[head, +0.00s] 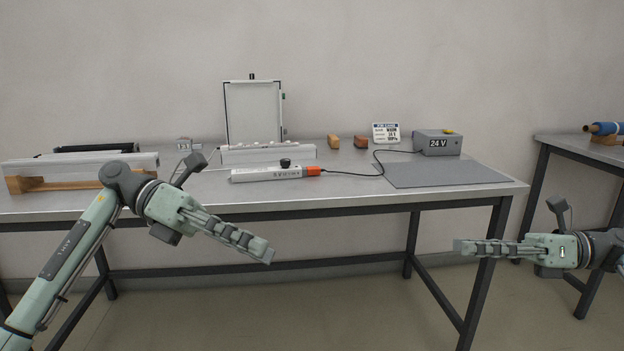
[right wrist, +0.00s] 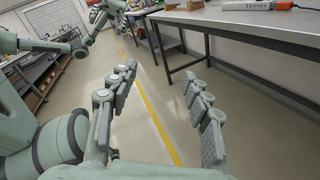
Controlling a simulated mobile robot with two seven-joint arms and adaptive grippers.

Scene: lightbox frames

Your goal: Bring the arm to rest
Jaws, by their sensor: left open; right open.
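My left gripper (head: 262,252) hangs in front of the near edge of the workbench, a little below its top, with its fingers pointing right and down. It is open and holds nothing that I can see. My right gripper (head: 462,247) is in front of the bench's right legs, below the top, with its fingers pointing left. In the right wrist view its two fingers (right wrist: 165,80) stand wide apart with only floor between them. Both grippers are clear of the workbench (head: 350,199) in the picture.
On the bench are a white light bar (head: 266,173) with an orange end, a grey mat (head: 445,174), a 24 V box (head: 437,142) and an upright framed panel (head: 253,112). A second table (head: 580,146) stands at the right. The floor (head: 250,320) in front is clear.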

